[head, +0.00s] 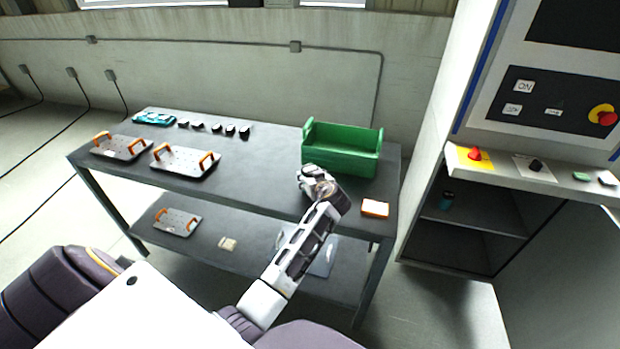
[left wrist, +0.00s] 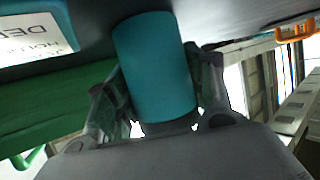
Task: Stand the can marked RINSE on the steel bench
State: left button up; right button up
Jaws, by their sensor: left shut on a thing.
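My left gripper (head: 314,176) is over the right part of the dark-topped bench (head: 262,190), just in front of the green crate (head: 340,158). In the left wrist view it is shut on a plain teal can (left wrist: 155,65), one finger on each side. No marking shows on the side of the can facing the camera, so I cannot read whether it says RINSE. The head view does not show the can clearly behind the gripper. Whether it touches the bench I cannot tell. My right gripper is not in view.
A teal-edged thing with a white label (left wrist: 30,38) beginning "DE" is near the crate in the wrist view. An orange-rimmed tray (head: 375,208) lies at the bench's right end. Orange-handled plates (head: 185,160) lie left.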

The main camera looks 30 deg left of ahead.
pick_arm(q)
jog(key=o, duration=1.2)
jog(key=shift+c, duration=0.2)
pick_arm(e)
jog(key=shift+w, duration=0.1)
pick_arm(q)
jog(key=v, duration=1)
jog(key=shift+s+d+r+b, duration=0.1)
jog(key=shift+s+d+b, duration=0.1)
jog(key=shift+b, duration=0.15)
jog(key=shift+s+d+r, duration=0.35)
jog(key=shift+s+d, duration=0.05)
jog(key=shift+d, duration=0.1)
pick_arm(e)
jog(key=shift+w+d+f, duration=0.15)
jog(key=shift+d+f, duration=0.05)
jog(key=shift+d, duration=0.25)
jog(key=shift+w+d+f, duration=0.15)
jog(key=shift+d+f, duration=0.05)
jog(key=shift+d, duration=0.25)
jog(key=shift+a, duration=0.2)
pick_arm(q)
jog(key=shift+f, duration=0.1)
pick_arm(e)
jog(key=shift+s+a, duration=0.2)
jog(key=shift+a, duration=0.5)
